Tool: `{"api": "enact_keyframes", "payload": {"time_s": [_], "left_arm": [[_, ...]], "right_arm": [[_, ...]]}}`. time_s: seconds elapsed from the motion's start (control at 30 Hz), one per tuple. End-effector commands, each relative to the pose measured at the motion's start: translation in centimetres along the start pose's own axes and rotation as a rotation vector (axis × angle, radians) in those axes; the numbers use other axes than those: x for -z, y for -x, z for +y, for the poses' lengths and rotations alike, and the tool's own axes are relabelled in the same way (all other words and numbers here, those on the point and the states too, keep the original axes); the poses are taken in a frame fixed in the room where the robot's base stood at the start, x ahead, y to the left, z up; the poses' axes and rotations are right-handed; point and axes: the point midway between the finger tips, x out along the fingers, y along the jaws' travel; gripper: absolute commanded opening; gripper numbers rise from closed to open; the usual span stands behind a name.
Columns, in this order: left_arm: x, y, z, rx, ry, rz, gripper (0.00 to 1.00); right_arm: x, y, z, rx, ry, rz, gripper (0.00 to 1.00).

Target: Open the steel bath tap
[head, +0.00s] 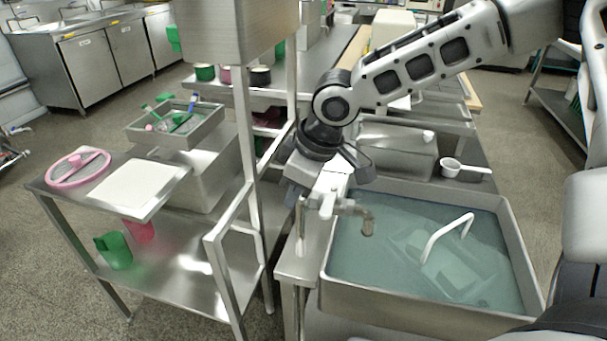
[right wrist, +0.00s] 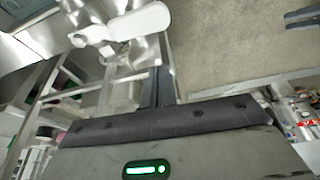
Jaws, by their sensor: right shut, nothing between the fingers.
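The steel bath tap (head: 366,214) stands at the left rim of the water-filled steel bath (head: 420,322) in the head view. Its short spout bends down over the water. My right gripper (head: 327,204) reaches down from above to just left of the spout, its fingers together with nothing between them. It overlaps the tap's body and handle, so I cannot tell whether it touches them. In the right wrist view, a pale rounded piece (right wrist: 130,24) shows beyond my dark gripper body; I cannot tell whether it is a finger or the tap handle. No water stream is visible. My left gripper is not in view.
A white curved handle (head: 448,236) rises from something submerged in the bath. A white scoop (head: 465,170) lies behind it. Left of a steel post (head: 246,130) stands a bench with a white board (head: 138,188), a pink-rimmed sieve (head: 78,167) and a tray (head: 178,139).

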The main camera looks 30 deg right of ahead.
Motion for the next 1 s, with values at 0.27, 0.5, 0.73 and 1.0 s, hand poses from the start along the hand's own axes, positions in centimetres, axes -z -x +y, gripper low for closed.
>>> {"api": "enact_keyframes", "payload": {"time_s": [0.27,0.5,0.73,1.0], "left_arm": [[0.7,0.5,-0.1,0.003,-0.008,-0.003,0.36],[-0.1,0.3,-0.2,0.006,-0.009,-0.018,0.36],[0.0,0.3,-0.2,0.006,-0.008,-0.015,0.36],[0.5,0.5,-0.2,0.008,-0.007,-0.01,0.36]], "right_arm": [[-3.1,1.5,0.0,0.0,-0.003,0.001,0.0],[-3.7,1.6,0.0,0.0,-0.001,0.001,0.0],[-3.7,1.6,0.0,0.0,-0.002,0.001,0.0],[-3.9,1.7,0.5,-0.003,-0.012,0.0,0.0]]}}
